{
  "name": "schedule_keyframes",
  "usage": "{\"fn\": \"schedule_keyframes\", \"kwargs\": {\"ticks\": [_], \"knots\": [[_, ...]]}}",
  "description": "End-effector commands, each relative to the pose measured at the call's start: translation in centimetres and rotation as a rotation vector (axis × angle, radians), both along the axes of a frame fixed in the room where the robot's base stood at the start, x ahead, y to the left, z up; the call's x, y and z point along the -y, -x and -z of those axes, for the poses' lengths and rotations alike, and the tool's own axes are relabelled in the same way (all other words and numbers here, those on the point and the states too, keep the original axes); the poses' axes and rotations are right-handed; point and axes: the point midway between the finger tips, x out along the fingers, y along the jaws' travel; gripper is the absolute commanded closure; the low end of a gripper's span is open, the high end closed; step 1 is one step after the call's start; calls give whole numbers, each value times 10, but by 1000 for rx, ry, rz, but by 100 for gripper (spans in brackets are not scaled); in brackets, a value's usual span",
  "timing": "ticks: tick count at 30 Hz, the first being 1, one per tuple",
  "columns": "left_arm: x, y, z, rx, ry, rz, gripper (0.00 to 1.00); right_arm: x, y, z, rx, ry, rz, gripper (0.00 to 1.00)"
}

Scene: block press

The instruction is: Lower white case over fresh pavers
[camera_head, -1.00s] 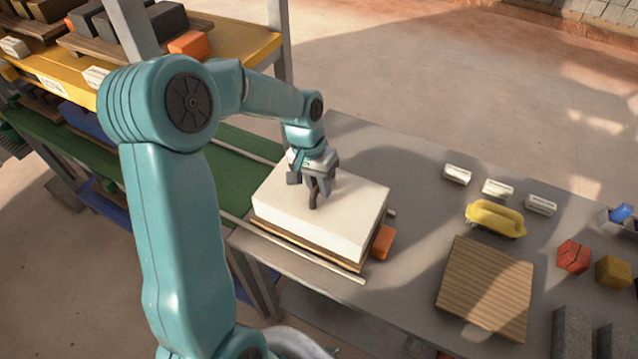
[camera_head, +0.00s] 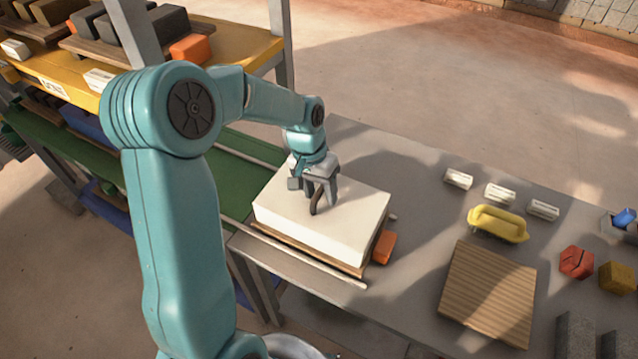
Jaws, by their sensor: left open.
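The white case (camera_head: 335,226) sits over a brown wooden board (camera_head: 352,269) at the left end of the grey table. It has a small dark handle (camera_head: 317,203) on its top. An orange block (camera_head: 384,247) shows beside the case at its right. No pavers show under the case; its walls hide whatever is inside. My left gripper (camera_head: 315,198) points down at the handle, with its open fingers around or just beside it. I cannot tell whether they touch it. My right gripper is not in view.
A ribbed wooden board (camera_head: 487,290), a yellow-handled tool (camera_head: 497,223), several white labelled blocks (camera_head: 500,194), a red block (camera_head: 576,262) and a yellow block (camera_head: 616,278) lie on the right of the table (camera_head: 410,215). A shelf rack (camera_head: 245,48) with bricks stands at the left.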

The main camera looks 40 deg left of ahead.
Motion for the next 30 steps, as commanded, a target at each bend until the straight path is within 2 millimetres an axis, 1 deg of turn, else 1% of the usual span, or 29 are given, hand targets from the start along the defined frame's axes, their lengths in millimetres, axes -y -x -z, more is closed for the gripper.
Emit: {"fn": "schedule_keyframes", "kwargs": {"ticks": [2,5,8,15,19,21,24,30], "knots": [[-1,0,-6,3,-1,-1,49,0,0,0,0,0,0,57],[-4,0,-20,5,-3,-1,49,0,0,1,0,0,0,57],[-9,1,-45,8,-4,-1,49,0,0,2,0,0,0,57],[-20,5,-108,7,-2,-2,49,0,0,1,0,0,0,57],[-25,7,-135,7,-2,-1,49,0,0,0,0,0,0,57],[-27,8,-146,6,-2,-1,49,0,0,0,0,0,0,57],[-29,9,-155,4,-1,-1,49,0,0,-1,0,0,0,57],[-30,9,-161,2,-1,0,49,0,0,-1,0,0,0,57]]}}
